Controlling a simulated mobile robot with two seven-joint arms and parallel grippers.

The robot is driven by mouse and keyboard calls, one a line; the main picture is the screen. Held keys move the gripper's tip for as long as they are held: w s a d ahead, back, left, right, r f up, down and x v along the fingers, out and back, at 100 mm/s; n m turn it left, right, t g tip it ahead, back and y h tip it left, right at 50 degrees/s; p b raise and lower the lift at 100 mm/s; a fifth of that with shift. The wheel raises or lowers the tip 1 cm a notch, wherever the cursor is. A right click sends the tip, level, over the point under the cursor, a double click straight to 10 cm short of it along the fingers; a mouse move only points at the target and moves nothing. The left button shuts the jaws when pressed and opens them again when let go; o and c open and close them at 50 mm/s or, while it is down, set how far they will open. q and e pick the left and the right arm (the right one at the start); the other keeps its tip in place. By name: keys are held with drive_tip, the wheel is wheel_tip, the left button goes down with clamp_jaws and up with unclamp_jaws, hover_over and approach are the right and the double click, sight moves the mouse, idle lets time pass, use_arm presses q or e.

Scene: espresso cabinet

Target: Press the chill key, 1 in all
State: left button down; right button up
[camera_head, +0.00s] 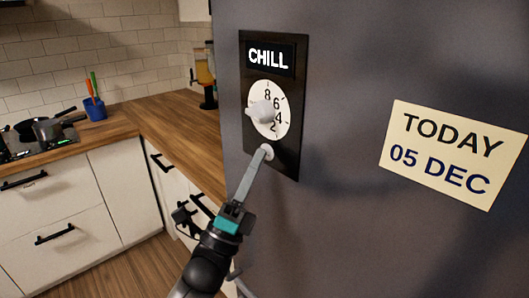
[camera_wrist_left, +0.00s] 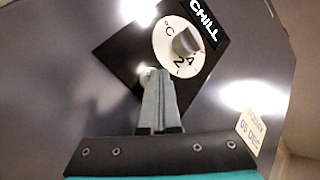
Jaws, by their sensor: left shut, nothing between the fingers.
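A black panel (camera_head: 288,170) on the grey cabinet front carries a lit sign reading CHILL (camera_head: 269,57), a white dial (camera_head: 282,98) with a knob (camera_head: 262,112), and a small round white key (camera_head: 266,150) below the dial. My left gripper (camera_head: 263,157) is shut and empty, its fingertips at the key, partly covering it. In the left wrist view, the closed fingers (camera_wrist_left: 158,75) overlap the lower part of the key (camera_wrist_left: 147,73). I cannot tell whether the key is pushed in. My right gripper is not in view.
A cream note (camera_head: 450,150) reading TODAY 05 DEC is on the grey front (camera_head: 350,220), right of the panel. A wooden counter (camera_head: 180,125) with white drawers runs to the left, holding a pan (camera_head: 47,129) and a blue cup (camera_head: 95,109) of utensils.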

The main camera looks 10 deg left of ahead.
use_arm(q)
drive_tip(key=shift+s+a, duration=0.5)
drive_tip(key=shift+s, duration=0.1)
drive_tip(key=s+a+p, duration=0.1)
drive_tip(key=s, duration=0.1)
drive_tip(key=s+a+p, duration=0.1)
drive_tip(key=s+a, duration=0.1)
idle(0.4)
idle(0.4)
